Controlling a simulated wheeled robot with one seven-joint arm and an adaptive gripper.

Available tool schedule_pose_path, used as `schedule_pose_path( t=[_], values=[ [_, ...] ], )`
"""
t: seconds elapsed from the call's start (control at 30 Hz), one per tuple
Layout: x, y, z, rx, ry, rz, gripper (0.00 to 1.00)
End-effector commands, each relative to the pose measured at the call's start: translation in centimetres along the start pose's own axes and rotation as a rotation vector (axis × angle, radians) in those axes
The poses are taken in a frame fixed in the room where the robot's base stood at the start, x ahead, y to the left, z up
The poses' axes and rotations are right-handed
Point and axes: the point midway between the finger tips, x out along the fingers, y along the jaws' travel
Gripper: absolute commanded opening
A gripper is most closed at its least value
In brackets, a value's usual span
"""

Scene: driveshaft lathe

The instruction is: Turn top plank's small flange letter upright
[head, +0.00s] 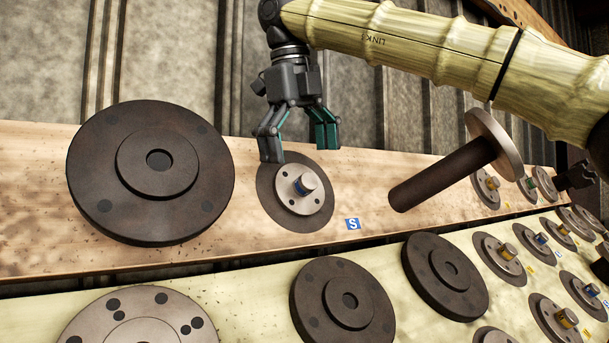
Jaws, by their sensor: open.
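A large dark flange (200,170) stands close on the left. A dark shaft with a pale end disc (430,185) slants up on the right, under my arm. Several more flanges, some with stubs, cover the lower plank (245,300). A corrugated wall (180,60) rises behind.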

Motion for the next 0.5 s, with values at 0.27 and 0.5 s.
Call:
schedule_pose_path(
  t=[0.27,0.5],
  values=[
    [-4.0,0.1,0.0,0.002,-0.001,-0.002,1.0],
    [-5.9,0.1,0.0,0.0,0.001,-0.001,1.0]
  ],
)
